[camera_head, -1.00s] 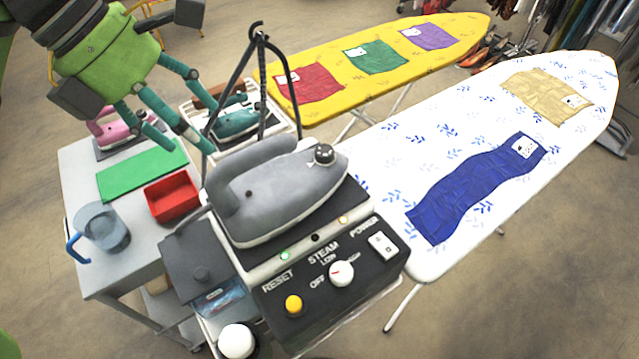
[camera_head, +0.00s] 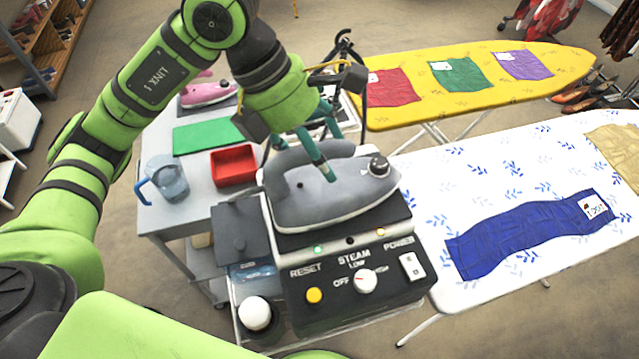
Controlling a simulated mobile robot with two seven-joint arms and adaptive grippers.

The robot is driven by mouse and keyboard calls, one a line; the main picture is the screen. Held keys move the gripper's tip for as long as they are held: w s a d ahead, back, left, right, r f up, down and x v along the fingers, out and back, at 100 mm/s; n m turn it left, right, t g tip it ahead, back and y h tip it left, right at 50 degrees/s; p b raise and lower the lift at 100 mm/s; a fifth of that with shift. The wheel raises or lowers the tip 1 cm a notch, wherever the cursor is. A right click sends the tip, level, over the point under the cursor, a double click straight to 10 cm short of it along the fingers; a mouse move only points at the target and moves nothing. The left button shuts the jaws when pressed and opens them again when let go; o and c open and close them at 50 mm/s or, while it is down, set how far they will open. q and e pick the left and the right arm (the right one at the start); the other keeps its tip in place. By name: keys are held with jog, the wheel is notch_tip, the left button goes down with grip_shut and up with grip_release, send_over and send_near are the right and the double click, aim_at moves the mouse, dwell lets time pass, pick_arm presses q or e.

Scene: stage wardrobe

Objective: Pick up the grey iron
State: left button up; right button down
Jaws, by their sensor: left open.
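The grey iron (camera_head: 345,192) rests flat on the black steam station (camera_head: 385,262) in the middle of the head view, its tip and black dial to the right. Its arched handle (camera_head: 283,163) is on top. My left gripper (camera_head: 332,157) is open and points down at the handle from above. One teal finger shows in front of the handle, and the other is partly hidden behind it. I cannot tell whether either finger touches the handle. My right gripper is not in view.
A grey cart (camera_head: 160,218) at left holds a red tray (camera_head: 234,181), a green mat (camera_head: 207,138), a blue jug (camera_head: 166,178) and a pink iron (camera_head: 207,93). A white ironing board (camera_head: 440,190) and a yellow one (camera_head: 440,100) stand at right.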

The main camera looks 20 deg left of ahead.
pick_arm(q)
grip_shut()
jog(key=shift+r, duration=0.1)
jog(key=shift+w, duration=0.1)
